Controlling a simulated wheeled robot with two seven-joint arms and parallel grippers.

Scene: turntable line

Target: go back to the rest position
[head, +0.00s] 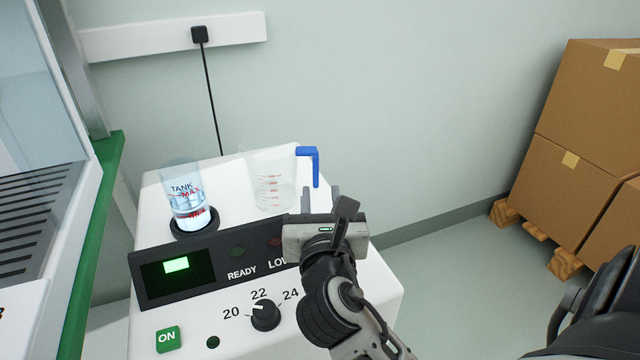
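My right gripper (321,192) reaches over the white machine from the lower right. Its two fingers stand apart with nothing between them, a little nearer to me than the blue handle of a clear measuring jug (268,185). The jug has red markings and stands upright at the back of the machine top; it looks empty. I cannot tell whether a fingertip touches the handle. My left gripper is not in view.
The white machine (375,290) has a water tank (189,205), a lit green display (176,265), a dial (265,315) and a green ON button (168,339). A green-edged cabinet (85,250) stands left. Cardboard boxes (570,140) on a pallet stand right. Floor between is clear.

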